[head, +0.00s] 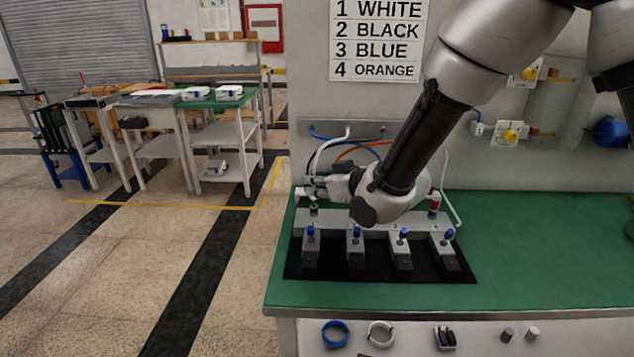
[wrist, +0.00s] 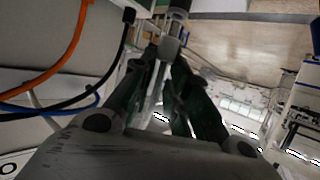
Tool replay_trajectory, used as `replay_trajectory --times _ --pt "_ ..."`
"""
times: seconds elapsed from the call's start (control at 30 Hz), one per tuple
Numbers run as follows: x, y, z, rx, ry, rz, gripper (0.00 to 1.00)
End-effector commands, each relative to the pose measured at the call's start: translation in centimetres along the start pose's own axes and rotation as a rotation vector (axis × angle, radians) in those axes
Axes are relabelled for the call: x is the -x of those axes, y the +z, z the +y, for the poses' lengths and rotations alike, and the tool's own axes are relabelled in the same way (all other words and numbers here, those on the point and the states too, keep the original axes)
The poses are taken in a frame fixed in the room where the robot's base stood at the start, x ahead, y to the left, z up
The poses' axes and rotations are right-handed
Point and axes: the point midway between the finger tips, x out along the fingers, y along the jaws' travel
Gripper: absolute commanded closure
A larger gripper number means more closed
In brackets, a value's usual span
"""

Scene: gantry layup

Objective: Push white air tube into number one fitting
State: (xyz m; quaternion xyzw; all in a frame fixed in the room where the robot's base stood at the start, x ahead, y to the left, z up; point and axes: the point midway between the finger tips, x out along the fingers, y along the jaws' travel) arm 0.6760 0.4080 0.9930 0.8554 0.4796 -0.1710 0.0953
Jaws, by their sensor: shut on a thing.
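My gripper (head: 312,188) is shut above the left end of a grey block on the green bench. In the wrist view its dark fingers (wrist: 168,98) close around a thin pale length, which looks like the white air tube (wrist: 155,92). In the head view the white air tube (head: 334,140) drops from the wall rail behind the gripper. The number one fitting (head: 314,208) appears to be the small metal piece at the block's left end, just below the gripper. Whether the tube end touches it cannot be told.
The grey block (head: 345,223) has several blue-topped valves (head: 356,236) along its front, on a black mat (head: 380,271). Orange (head: 350,150), blue and black tubes hang behind my wrist. A label sign (head: 378,38) is on the wall. The bench's front right (head: 540,270) is clear.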

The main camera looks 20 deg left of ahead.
Motion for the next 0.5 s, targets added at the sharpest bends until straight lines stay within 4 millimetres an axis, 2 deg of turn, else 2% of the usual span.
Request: replay_trajectory --times 0.5 --pt "-0.5 1.2 0.0 0.000 0.000 -0.001 0.97"
